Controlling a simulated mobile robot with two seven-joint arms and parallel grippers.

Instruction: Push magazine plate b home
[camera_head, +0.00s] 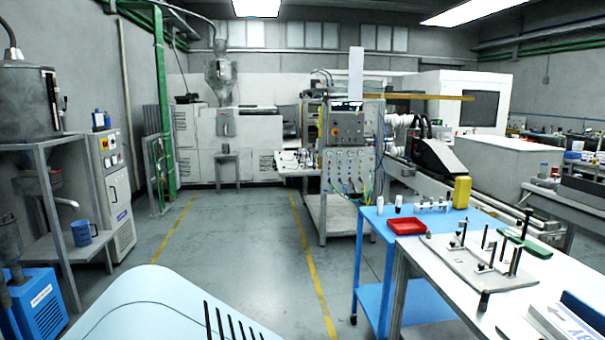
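Neither of my grippers is in view. A flat grey plate (462,262) with several dark upright posts lies on the white-topped table at the right. It may be part of the label magazine, but I see no marking that identifies plate b. Whether any plate is seated cannot be told from this distance. A machine with a control panel (346,128) and a front panel of knobs stands in the middle of the room.
A white and blue box (565,322) lies at lower right. Grey shelving (70,194) stands left. Floor between yellow lines (255,225) is clear.

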